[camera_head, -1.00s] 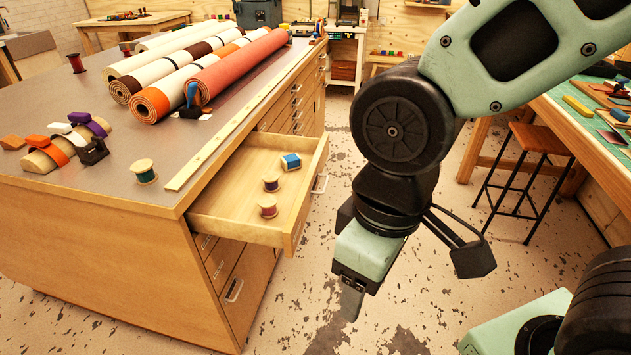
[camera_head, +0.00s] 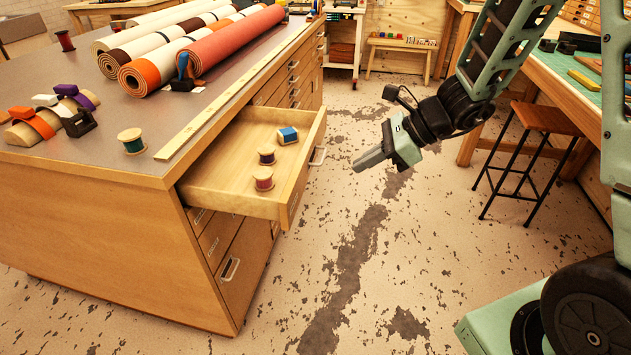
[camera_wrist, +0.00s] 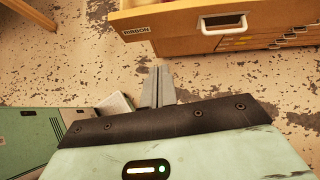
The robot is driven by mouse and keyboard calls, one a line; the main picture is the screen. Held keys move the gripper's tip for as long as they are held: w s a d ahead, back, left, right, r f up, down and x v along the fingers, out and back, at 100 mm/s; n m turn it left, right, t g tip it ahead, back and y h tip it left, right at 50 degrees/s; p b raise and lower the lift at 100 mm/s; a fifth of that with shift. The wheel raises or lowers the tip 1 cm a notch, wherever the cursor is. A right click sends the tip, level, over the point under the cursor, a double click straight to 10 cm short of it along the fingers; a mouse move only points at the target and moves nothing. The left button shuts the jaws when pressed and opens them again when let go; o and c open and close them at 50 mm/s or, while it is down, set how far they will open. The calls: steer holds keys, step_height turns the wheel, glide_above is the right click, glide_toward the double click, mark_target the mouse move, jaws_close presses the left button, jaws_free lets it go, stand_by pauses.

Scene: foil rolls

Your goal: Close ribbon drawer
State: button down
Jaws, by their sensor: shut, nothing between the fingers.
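The ribbon drawer (camera_head: 237,200) is pulled out from the top of the wooden cabinet (camera_head: 120,245).
Foil rolls (camera_head: 215,45), a green spool (camera_head: 132,141) and small tools lie on the cabinet top. A stool (camera_head: 545,118) and a green-topped bench (camera_head: 570,75) stand at right. The worn floor between drawer and stool is clear.

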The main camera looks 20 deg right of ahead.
steer(key=w+d+m, duration=0.1)
glide_toward(302, 180)
steer(key=shift+t, duration=0.4)
steer(key=a+f, duration=0.1)
steer(key=w+a+f, duration=0.1)
steer(key=f, duration=0.1)
steer(key=a+f, duration=0.1)
steer(key=f, duration=0.1)
steer(key=shift+w+f, duration=0.15)
steer(key=shift+w+a, duration=0.3)
steer(key=shift+a, duration=0.15)
steer(key=shift+w+a+f, duration=0.1)
steer(key=shift+w+a, duration=0.2)
steer(key=shift+a, duration=0.25)
steer(key=w+a, duration=0.3)
steer(key=a, duration=0.3)
steer(key=w+a, duration=0.4)
steer(key=a, duration=0.3)
steer(key=w+a, duration=0.4)
steer(key=a, duration=0.2)
steer(key=shift+w+a+p, duration=0.2)
steer(key=shift+a+p, duration=0.1)
steer(key=shift+p, duration=0.05)
steer(key=shift+w+a, duration=0.2)
steer(key=shift+a, duration=0.25)
steer(key=shift+a+r, duration=0.1)
steer(key=shift+r, duration=0.15)
